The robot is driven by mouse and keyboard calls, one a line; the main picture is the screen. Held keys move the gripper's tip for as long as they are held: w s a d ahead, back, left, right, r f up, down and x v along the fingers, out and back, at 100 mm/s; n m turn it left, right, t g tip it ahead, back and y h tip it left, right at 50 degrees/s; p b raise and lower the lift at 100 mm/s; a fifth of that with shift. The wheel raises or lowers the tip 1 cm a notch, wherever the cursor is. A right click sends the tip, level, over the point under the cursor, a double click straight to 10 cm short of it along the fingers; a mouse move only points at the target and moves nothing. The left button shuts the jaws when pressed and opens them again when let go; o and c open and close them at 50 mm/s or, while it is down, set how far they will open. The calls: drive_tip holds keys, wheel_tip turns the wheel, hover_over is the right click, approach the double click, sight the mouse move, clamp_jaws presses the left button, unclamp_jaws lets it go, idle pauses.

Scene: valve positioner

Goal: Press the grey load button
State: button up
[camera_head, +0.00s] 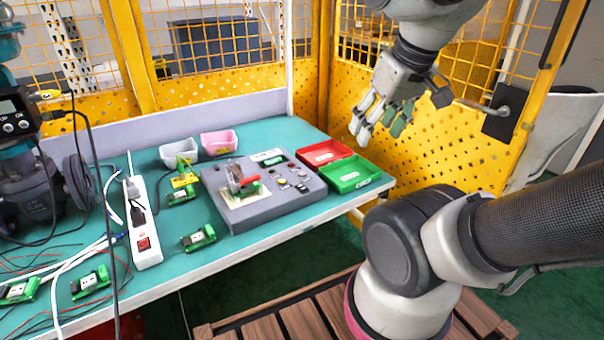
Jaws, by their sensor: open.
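The grey test box (240,214) stands on the teal table, with several small round buttons and knobs on the right part of its top. A light grey round button (281,182) shows among them, but the labels are too small to read, so I cannot tell for certain which one is the load button. My gripper (378,128) hangs in the air to the right of the box, above and beyond the red and green trays, fingers pointing down. It is open and apart from the box. Green pieces show at its right finger; whether they belong to it is unclear.
A red tray (325,153) and a green tray (349,174) sit right of the box. A clamp with a red handle (247,182) rises from the box's left part. A power strip (146,225), cables and green modules lie left. Yellow mesh fencing (400,165) stands behind.

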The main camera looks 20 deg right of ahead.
clamp_jaws()
idle(1.2)
